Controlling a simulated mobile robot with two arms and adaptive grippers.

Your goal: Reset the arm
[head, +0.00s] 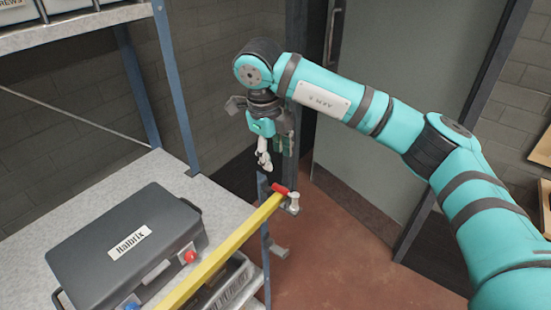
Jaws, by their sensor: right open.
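My right arm (335,100) is teal with dark bands and reaches in from the right side of the head view. It bends down at its far end. My right gripper (272,160) hangs below that end, pointing down, just beyond the corner of the shelf unit. It is open and I see nothing held in it. My left gripper is not in this view.
A dark case (125,245) labelled Halbrix lies on the grey shelf (170,177) at left. A yellow bar (225,250) with a red end runs along the shelf's front edge. A blue post (175,85) stands behind. A grey door (385,140) is behind my arm. The reddish floor (340,265) is clear.

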